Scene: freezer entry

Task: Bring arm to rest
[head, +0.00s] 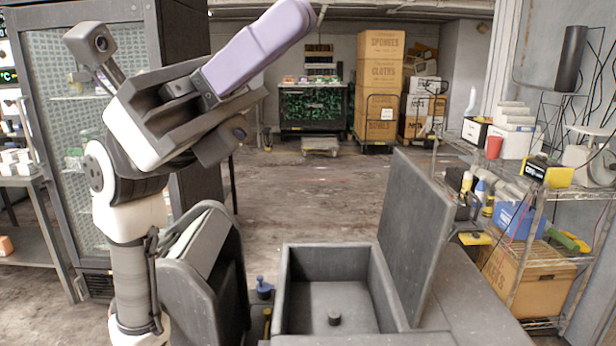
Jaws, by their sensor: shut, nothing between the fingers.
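My gripper (288,22) is at the upper left of the head view, at the end of my raised, folded arm. Its long purple fingers point up and to the right, and they are shut with nothing between them. The gripper is in the air, apart from the shelves and the box. The near part of my arm hides some of the glass-doored cabinet behind it.
An open grey box (280,295) with a raised lid (415,235) stands low in front, a small dark knob (334,318) inside. A glass-doored cabinet (60,110) is at left, a loaded wire shelf (545,205) at right. Floor (310,205) is clear in the middle.

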